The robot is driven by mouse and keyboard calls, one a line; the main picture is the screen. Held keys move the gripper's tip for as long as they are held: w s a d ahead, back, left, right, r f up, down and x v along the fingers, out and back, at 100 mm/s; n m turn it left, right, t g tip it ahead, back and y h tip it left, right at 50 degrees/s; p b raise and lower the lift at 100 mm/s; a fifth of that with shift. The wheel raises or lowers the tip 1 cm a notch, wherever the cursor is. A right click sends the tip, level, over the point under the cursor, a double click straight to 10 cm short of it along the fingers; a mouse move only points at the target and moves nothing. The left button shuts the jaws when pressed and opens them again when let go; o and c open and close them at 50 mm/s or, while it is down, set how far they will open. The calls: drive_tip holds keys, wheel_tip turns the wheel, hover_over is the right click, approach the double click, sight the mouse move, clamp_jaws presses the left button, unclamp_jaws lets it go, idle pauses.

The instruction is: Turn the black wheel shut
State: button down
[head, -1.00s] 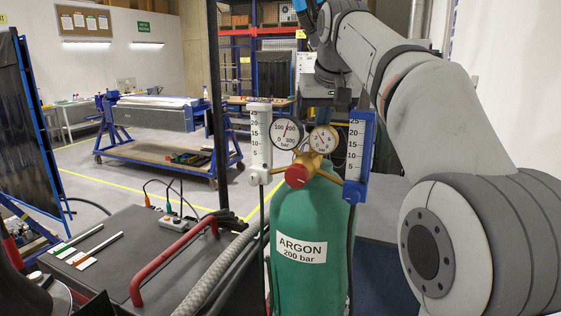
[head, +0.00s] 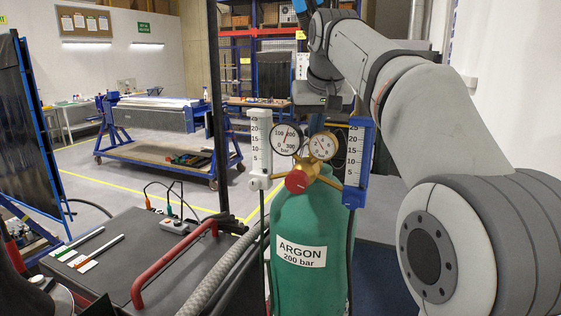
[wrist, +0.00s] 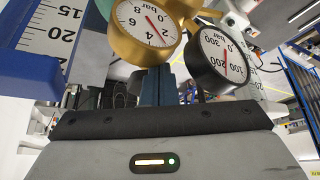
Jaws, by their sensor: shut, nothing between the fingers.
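I cannot make out a black wheel in either view; the gauges and my gripper cover the area behind the regulator. The green argon cylinder (head: 310,225) stands upright, with a brass regulator (head: 325,176) and a red knob (head: 297,181) on top. My gripper (head: 317,122) points down just behind the two gauges in the head view, its fingertips hidden by them. In the wrist view, my gripper (wrist: 166,88) shows its fingers partly behind the brass-rimmed gauge (wrist: 145,28). It is shut, with nothing seen in it.
A white flowmeter (head: 260,145) stands left of the gauges and a blue one (head: 356,160) right, close to my gripper. A dark post (head: 216,110) rises at left. A red handle (head: 172,262) crosses the cart top.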

drive_tip(key=shift+s+a, duration=0.1)
drive_tip(key=shift+s, duration=0.1)
drive_tip(key=shift+s+r, duration=0.1)
drive_tip(key=shift+r, duration=0.05)
wheel_tip(320, 180, up, 2)
drive_tip(key=shift+r+p, duration=0.1)
drive_tip(key=shift+p, duration=0.85)
drive_tip(key=shift+r, duration=1.75)
drive_tip(key=d+f+b, duration=0.3)
drive_tip(key=f+b, duration=0.1)
drive_tip(key=f, duration=0.2)
drive_tip(key=shift+w+d+b, duration=0.35)
drive_tip(key=shift+d, duration=0.05)
